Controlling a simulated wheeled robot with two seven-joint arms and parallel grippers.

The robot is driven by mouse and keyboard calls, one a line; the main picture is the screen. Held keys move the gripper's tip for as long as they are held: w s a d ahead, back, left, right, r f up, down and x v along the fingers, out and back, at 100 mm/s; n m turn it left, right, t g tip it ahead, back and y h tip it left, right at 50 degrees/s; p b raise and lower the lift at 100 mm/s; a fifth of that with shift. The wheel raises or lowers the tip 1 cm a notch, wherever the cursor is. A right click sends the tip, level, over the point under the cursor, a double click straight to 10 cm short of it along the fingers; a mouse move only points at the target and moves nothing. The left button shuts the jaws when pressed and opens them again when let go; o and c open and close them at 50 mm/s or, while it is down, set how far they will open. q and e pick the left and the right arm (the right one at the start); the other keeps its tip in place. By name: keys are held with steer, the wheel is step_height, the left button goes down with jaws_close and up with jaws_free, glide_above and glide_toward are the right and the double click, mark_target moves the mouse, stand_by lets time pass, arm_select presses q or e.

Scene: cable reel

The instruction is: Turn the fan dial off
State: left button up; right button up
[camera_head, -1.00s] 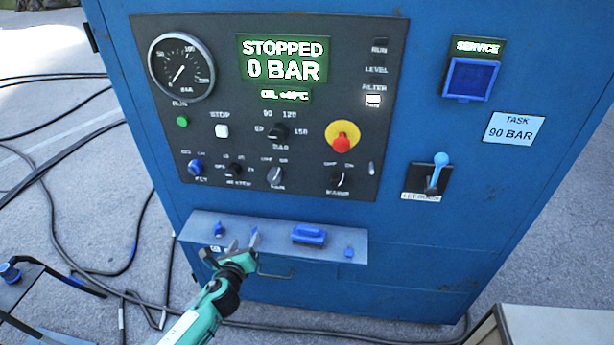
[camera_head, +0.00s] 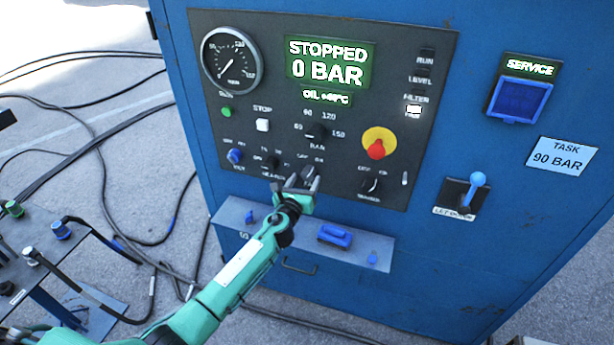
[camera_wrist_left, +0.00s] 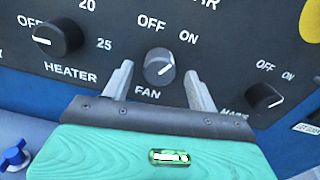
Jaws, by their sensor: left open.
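The fan dial (camera_wrist_left: 158,68) shows in the left wrist view above the FAN label, with OFF and ON printed over it. It is a round grey knob with a pale mark near its right side; its exact setting is hard to read. My left gripper (camera_wrist_left: 158,78) is open, one finger on each side of the dial in this view, with visible gaps. In the head view my left gripper (camera_head: 297,182) is at the lower row of dials and largely hides the fan dial. My right gripper is not in view.
The heater knob (camera_wrist_left: 58,38) is left of the fan dial and another OFF/ON knob (camera_wrist_left: 264,97) is right. A grey shelf (camera_head: 228,214) with blue items juts out below the panel. A red emergency button (camera_head: 376,149) is above right.

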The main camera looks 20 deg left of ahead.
arm_select(q)
steer(key=shift+w, duration=1.35)
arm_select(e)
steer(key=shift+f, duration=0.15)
arm_select(q)
steer(key=c, duration=1)
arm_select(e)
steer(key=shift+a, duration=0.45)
